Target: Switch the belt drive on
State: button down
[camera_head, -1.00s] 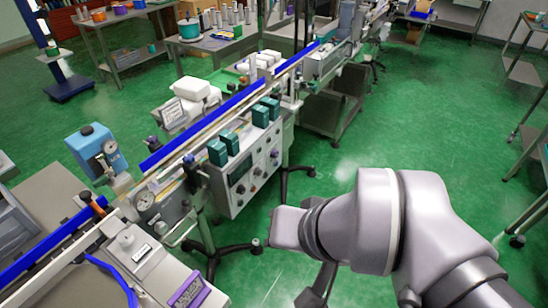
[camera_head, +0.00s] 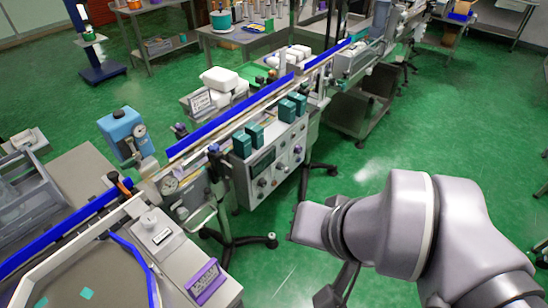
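The conveyor line (camera_head: 225,122) with blue side rails runs diagonally from the lower left to the upper middle. A light grey control panel (camera_head: 247,188) hangs on its near side, with a dark display (camera_head: 263,162) and several small dark knobs or buttons, including one (camera_head: 297,149) at the right. Their markings and settings are too small to read. Several teal boxes sit along the panel's top edge. My grey arm (camera_head: 392,225) reaches in from the lower right, its visible end right of and apart from the panel. No gripper fingers show.
A grey box with a purple-framed label (camera_head: 206,281) stands at the front. A round gauge (camera_head: 169,184) and a blue unit (camera_head: 122,130) are at the left. Black caster legs (camera_head: 240,240) spread under the conveyor. Green floor (camera_head: 450,130) is open to the right.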

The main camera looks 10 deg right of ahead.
aim_at(297, 150)
jog(key=i+l+z, duration=0.25)
jog(key=i+z, duration=0.2)
jog(key=i, duration=0.25)
jog(key=i+j+z, duration=0.5)
jog(key=i+j, duration=0.1)
jog(key=i, duration=0.05)
